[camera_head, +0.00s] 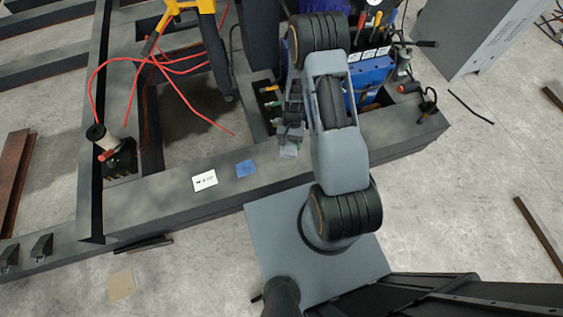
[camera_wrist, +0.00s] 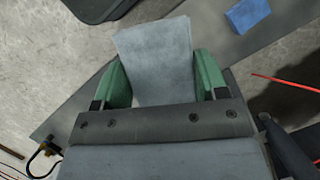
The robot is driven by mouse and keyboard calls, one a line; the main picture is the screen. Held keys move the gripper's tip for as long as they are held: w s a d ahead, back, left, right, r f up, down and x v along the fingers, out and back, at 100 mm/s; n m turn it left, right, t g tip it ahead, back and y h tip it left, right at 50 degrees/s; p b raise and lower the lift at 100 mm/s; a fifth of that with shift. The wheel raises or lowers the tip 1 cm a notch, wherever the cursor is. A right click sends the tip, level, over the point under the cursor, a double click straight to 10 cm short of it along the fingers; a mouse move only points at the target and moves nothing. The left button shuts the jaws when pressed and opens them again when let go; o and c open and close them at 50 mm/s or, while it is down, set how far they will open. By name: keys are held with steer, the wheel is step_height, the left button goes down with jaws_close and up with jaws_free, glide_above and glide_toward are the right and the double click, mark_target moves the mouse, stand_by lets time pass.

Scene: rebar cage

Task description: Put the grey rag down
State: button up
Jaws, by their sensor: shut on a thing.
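My gripper (camera_head: 290,140) is shut on the grey rag (camera_head: 288,153), a small pale piece at the fingertips over the dark beam (camera_head: 150,200). In the wrist view the two green fingers of my gripper (camera_wrist: 161,75) stand on either side of the rag (camera_wrist: 155,52), which spreads flat out past them. Its near end is hidden behind the gripper body. I cannot tell whether the rag touches the beam below.
A blue pad (camera_head: 245,168) and a white card (camera_head: 204,180) lie on the beam left of my gripper. A blue toolbox (camera_head: 370,75) stands behind right. Red wires (camera_head: 185,62) loop at the back left.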

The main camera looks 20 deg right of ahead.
steer(key=s+d+f+m+t+y+b, duration=0.2)
steer(key=s+d+f+m+t+b, duration=0.15)
steer(key=f+m+b, duration=0.9)
steer(key=b, duration=1)
glide_above(277, 159)
steer(key=d, duration=0.2)
steer(key=shift+y, duration=0.3)
steer(key=f, duration=0.7)
steer(key=shift+s+a+f, duration=0.1)
steer(key=shift+s+f, duration=0.2)
steer(key=shift+w+a+f+b, duration=0.1)
steer(key=shift+w+f+b, duration=0.1)
steer(key=shift+f+b, duration=0.7)
steer(key=shift+w+f+b, duration=0.15)
steer(key=shift+f+b, duration=0.4)
steer(key=shift+f, duration=0.5)
steer(key=shift+f, duration=0.1)
steer(key=o, duration=0.9)
